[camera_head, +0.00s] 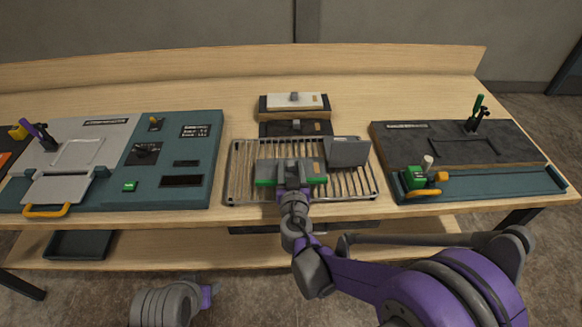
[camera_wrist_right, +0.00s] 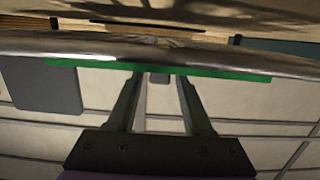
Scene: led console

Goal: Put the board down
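My right gripper (camera_head: 292,172) is over the middle of the board. The exact contact under the fingertips is hidden.
A grey panel (camera_head: 347,152) stands tilted at the rack's right back. Behind the rack are a white-topped block (camera_head: 280,101) and a dark one (camera_head: 275,129). A teal console (camera_head: 205,150) stands left, and a dark station (camera_head: 430,145) with a teal tray stands right.

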